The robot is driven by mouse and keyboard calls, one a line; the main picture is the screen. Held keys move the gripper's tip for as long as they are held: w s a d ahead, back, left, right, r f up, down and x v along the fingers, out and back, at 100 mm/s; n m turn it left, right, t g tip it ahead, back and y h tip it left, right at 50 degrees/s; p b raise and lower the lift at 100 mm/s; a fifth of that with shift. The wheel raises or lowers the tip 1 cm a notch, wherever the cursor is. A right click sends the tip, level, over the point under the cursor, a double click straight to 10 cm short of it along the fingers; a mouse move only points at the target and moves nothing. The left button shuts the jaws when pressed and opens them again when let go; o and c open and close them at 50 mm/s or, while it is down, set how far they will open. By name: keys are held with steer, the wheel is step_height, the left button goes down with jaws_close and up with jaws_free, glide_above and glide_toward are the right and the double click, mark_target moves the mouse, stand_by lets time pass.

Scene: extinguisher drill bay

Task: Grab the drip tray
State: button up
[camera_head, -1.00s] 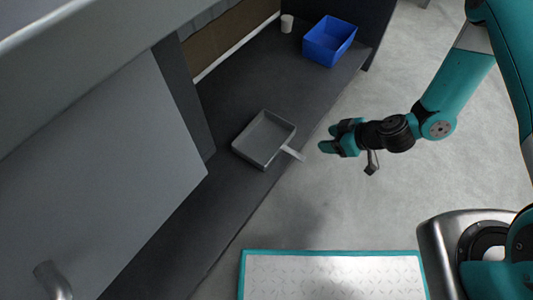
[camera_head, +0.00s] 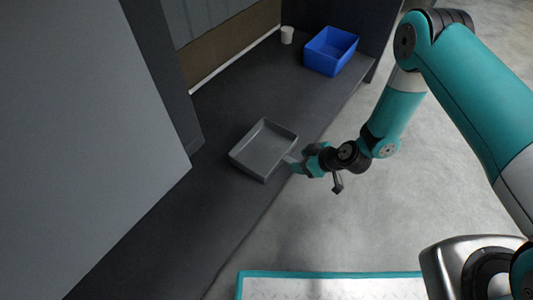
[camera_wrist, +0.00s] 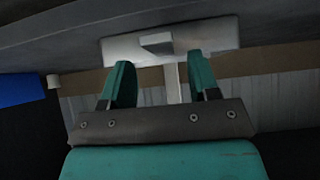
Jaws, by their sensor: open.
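The drip tray (camera_head: 262,155) is a shallow grey rectangular pan lying on the dark bench, near its front edge. Its short pale handle (camera_head: 289,159) points toward my gripper (camera_head: 302,160), which is at the bench edge and open. In the wrist view the drip tray (camera_wrist: 215,36) is ahead of my gripper (camera_wrist: 160,74). The handle's end (camera_wrist: 157,43) shows just above the gap between the two teal fingers. I cannot tell whether the handle reaches between the fingers.
A blue bin (camera_head: 330,52) and a small white cup (camera_head: 287,35) stand at the bench's far end. A large grey panel (camera_head: 80,120) rises at left. A teal-edged plate (camera_head: 330,289) lies on the floor at the bottom. Open floor is at right.

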mark_target(292, 161)
steer(key=b+x, duration=0.2)
steer(key=x, duration=0.2)
steer(key=shift+a+f+b, duration=0.25)
steer(key=shift+a+b, duration=0.15)
jaws_close()
steer(key=shift+r, duration=0.1)
